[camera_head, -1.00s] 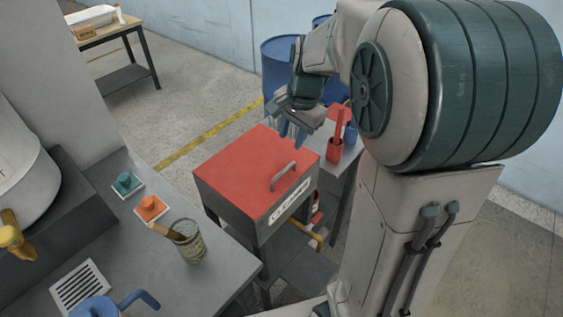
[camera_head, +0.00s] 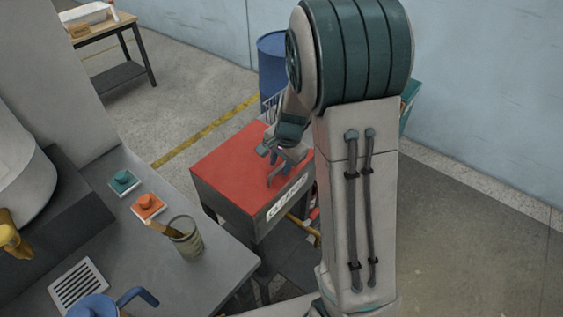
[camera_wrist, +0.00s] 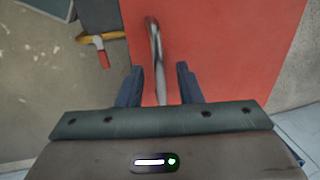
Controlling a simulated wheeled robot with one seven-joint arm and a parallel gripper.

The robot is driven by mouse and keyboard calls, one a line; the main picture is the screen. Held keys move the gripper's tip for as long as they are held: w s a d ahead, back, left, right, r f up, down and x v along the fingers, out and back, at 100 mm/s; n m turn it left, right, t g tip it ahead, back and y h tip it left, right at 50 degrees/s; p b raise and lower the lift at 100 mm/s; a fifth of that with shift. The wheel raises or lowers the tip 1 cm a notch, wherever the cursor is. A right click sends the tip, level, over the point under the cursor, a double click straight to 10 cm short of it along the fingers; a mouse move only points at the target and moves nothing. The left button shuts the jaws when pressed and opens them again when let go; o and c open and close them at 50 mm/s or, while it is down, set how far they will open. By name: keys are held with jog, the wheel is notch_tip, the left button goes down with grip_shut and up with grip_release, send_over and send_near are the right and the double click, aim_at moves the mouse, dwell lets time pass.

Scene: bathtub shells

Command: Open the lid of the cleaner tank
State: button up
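The cleaner tank (camera_head: 261,217) is a dark grey box with a white label on its front. Its red lid (camera_head: 228,165) lies flat and closed, and the lid also fills much of the wrist view (camera_wrist: 240,60). A metal bar handle (camera_wrist: 154,50) stands on the lid near its front edge. My gripper (camera_wrist: 160,85) is open, with one blue finger on each side of the handle's near end. In the head view my gripper (camera_head: 272,160) is low over the handle, partly hiding it. Whether the fingers touch the handle cannot be told.
A grey counter (camera_head: 150,270) on the left holds a teal button (camera_head: 123,181), an orange button (camera_head: 147,205) and a glass jar (camera_head: 186,240) with a brush. A blue barrel (camera_head: 272,70) stands behind the tank. A yellow-handled tool (camera_wrist: 95,40) shows below the lid's edge.

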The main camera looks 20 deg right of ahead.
grip_shut()
jog(key=shift+r, duration=0.1)
